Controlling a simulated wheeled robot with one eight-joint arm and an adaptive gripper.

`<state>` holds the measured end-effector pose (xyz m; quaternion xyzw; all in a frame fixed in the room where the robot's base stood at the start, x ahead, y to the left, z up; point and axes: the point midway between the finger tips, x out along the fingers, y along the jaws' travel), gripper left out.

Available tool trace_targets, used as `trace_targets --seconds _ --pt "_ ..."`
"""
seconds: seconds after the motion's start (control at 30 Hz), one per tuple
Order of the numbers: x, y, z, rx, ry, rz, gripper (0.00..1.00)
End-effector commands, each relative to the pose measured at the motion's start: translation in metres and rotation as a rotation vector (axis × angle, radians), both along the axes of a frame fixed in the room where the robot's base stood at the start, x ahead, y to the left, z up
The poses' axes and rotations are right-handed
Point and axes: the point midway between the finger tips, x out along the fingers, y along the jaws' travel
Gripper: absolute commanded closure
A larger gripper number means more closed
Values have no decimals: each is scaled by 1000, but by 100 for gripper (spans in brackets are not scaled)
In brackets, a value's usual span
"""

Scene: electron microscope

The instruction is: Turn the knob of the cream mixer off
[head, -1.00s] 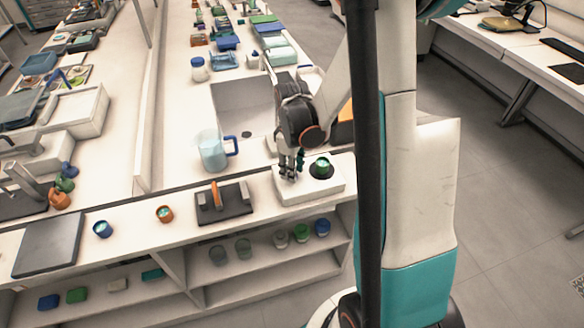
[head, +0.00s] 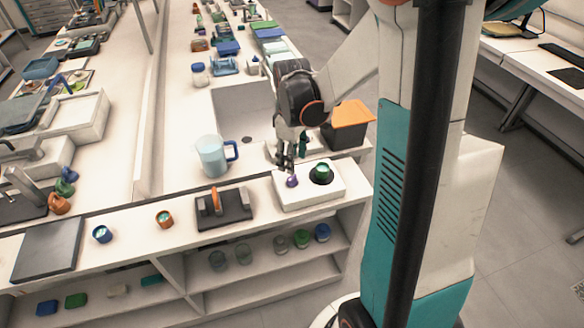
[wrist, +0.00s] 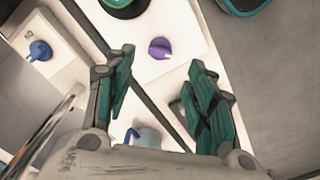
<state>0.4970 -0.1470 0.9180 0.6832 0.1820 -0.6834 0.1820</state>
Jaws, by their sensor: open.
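The cream mixer (head: 308,197) is a low pale box at the right end of the near bench. A purple knob (head: 292,182) sits on its left part, and a dark round plate (head: 321,175) bears a green-rimmed vessel (head: 320,168) on its right. My gripper (head: 286,165) is just behind and above the knob, open and empty. In the wrist view the purple knob (wrist: 159,47) shows beyond and between the open teal fingers (wrist: 162,62), apart from them. The mixer's top (wrist: 184,22) runs across the upper middle there. I cannot tell the exact knob setting.
The sink (head: 245,105) and a clear pitcher with blue handle (head: 211,155) are behind and left. A dark bin with orange lid (head: 350,125) stands right of my gripper. A dark stand (head: 224,208) is left of the mixer. A blue knob (wrist: 40,50) shows in the wrist view.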

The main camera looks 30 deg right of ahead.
Motion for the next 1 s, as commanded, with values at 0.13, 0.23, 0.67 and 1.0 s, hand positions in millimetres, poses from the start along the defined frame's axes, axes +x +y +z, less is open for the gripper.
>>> trace_targets --seconds 0.13,0.23,0.67,1.0 --pt "0 0 26 0 0 0 50" --pt "0 0 39 0 0 0 50" --pt "0 0 51 0 0 0 50" --pt "0 1 52 0 0 0 50"
